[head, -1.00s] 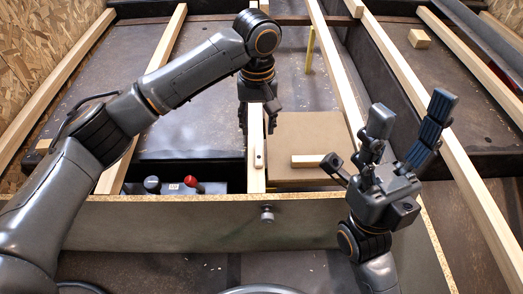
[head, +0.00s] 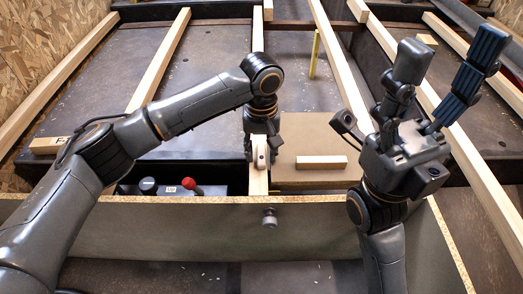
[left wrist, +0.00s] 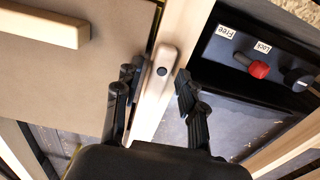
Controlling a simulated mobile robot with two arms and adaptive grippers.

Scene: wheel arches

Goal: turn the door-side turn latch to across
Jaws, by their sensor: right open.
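The turn latch is a pale wooden bar with a rounded end and a dark pivot (left wrist: 161,71). In the left wrist view the latch (left wrist: 152,100) lies lengthwise along a pale batten, beside the brown door panel (left wrist: 75,75). In the head view the latch (head: 261,160) is partly hidden by my left gripper (head: 262,154). My left gripper (left wrist: 158,76) is open, with one finger on each side of the latch. A small gap shows on the right finger's side; contact on the other side is unclear. My right gripper (head: 440,85) is open and empty, raised at the right.
The door panel carries a wooden handle bar (head: 321,162). On the batten's other side, a dark box holds a red knob (left wrist: 259,69) and a black knob (left wrist: 298,80), with "Free" and "Lock" labels. A low front board (head: 180,225) with a round metal knob (head: 269,218) runs across.

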